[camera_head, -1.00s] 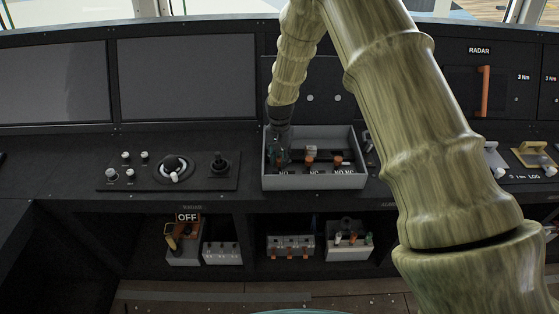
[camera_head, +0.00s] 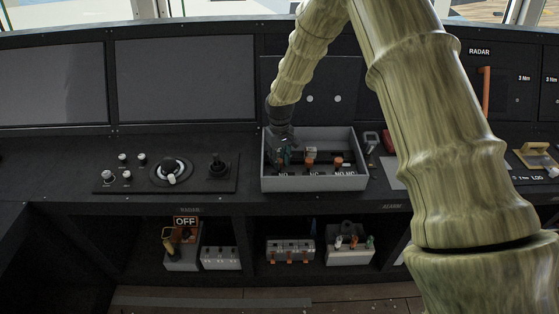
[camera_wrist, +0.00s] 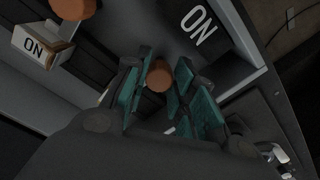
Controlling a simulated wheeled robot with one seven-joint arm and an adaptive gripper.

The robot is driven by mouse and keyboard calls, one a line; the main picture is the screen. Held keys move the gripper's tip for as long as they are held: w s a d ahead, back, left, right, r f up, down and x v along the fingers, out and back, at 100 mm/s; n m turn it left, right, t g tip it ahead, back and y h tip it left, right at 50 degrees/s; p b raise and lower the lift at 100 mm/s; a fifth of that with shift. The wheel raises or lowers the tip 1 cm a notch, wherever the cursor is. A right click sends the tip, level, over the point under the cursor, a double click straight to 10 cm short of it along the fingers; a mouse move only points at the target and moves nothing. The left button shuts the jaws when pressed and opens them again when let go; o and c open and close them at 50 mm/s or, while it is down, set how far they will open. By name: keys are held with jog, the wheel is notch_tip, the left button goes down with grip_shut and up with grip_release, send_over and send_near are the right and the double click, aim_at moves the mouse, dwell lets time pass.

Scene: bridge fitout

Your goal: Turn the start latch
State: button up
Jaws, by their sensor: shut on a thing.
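A grey open box (camera_head: 358,160) on the console holds a row of orange-brown round-ended handles, with white lettering on the dark strip in front. My gripper (camera_head: 283,158) reaches down into the left end of this box. In the wrist view, the teal finger pads of my gripper (camera_wrist: 160,92) are shut on an orange-brown handle (camera_wrist: 159,75); only its round end shows between them. The middle handle (camera_head: 309,162) has a white block (camera_head: 311,150) by it. The right handle (camera_head: 338,162) stands free. No label reading "start" is legible, so I cannot tell which part is the latch.
A panel with knobs and a joystick (camera_head: 217,166) lies left of the box. A grey lever (camera_head: 371,142) stands close to its right. Two dark screens (camera_head: 185,80) rise behind. A shelf below holds several switch boxes (camera_head: 291,251). My arm hides part of the right console.

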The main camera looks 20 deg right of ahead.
jog(key=shift+w+r+n, duration=0.1)
jog(key=shift+n, duration=0.9)
jog(key=o, duration=0.7)
jog(key=shift+o, duration=0.2)
notch_tip(320, 180, up, 12)
dwell(0.4)
